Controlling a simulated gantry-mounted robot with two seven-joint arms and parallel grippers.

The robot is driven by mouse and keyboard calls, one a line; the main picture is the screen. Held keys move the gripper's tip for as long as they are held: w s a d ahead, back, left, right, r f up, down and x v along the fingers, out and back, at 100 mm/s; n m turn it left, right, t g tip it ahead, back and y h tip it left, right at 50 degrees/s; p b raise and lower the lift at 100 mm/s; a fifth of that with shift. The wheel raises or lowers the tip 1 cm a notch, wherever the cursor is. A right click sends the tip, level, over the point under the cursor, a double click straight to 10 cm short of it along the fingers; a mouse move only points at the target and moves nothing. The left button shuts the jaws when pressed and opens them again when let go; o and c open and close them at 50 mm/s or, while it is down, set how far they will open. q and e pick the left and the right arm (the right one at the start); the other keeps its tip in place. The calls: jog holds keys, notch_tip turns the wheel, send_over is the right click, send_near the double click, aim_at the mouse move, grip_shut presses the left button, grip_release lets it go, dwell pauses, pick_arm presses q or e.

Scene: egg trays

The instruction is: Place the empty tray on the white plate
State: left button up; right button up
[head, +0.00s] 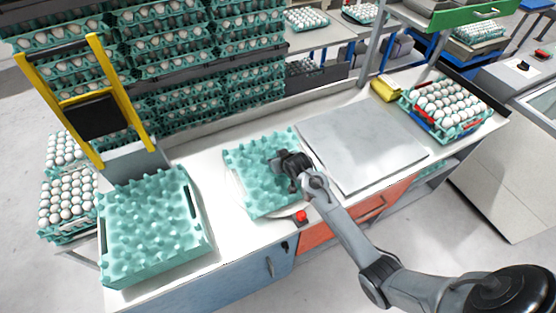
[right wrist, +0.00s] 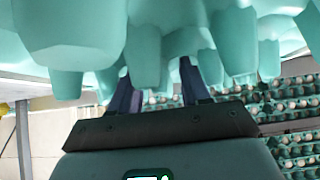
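The empty teal tray (head: 250,190) lies over the round white plate (head: 297,208) in the middle of the counter in the head view. It covers most of the plate, and only parts of the rim show. Whether the tray rests fully on it I cannot tell. My right gripper (head: 284,163) is at the tray's right part, among its knobs. In the right wrist view the tray's knobs (right wrist: 75,35) fill the top. The fingers of the right gripper (right wrist: 157,82) stand apart there, with their tips hidden behind the knobs. My left gripper is not in view.
A stack of empty teal trays (head: 150,225) stands at left, beside a yellow frame (head: 120,95). A grey square panel (head: 365,145) lies right of the plate. A tray of eggs (head: 445,105) and a yellow object (head: 385,90) sit farther right. A red button (head: 302,216) is at the front edge.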

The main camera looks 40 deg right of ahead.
jog(key=shift+s+r, duration=0.15)
jog(key=shift+r, duration=0.2)
jog(key=p+v, duration=0.2)
jog(key=v, duration=0.8)
jog(key=s+a+n+g, duration=0.1)
jog(key=s+a, duration=0.4)
jog(key=s, duration=0.4)
jog(key=s+a+f+n+g+y, duration=0.1)
jog(key=s+a+n+g, duration=0.1)
jog(key=s+a, duration=0.3)
jog(key=s+a+f+n+g+y, duration=0.1)
jog(key=s+a, duration=0.4)
jog(key=s, duration=0.8)
jog(key=shift+n+g, duration=0.4)
jog(key=shift+g, duration=0.2)
jog(key=shift+w, duration=0.1)
